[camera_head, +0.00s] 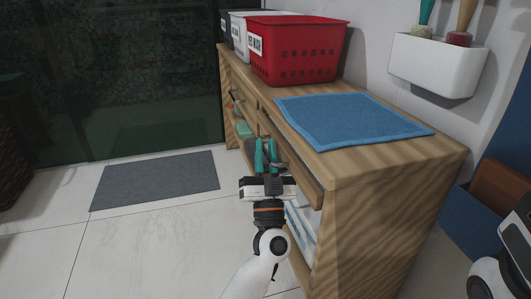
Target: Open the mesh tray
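My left gripper (266,148) is at the front of a wooden cabinet, beside its upper drawer row. Its two teal fingers point away from me, close together. I cannot tell whether they touch or hold anything. A drawer or tray front (292,162) lies just right of the fingers, under the cabinet top, and seems to stand out slightly. I cannot make out any mesh, so I cannot tell which part is the mesh tray. My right arm shows only in part at the lower right edge; its fingertips are not in view.
The wooden cabinet (390,170) carries a blue towel (350,118), a red basket (297,50) and paler baskets behind. Folded cloths (301,225) lie on its lower shelf. A white wall holder (437,65) hangs above. A grey mat (155,180) lies on clear floor at left.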

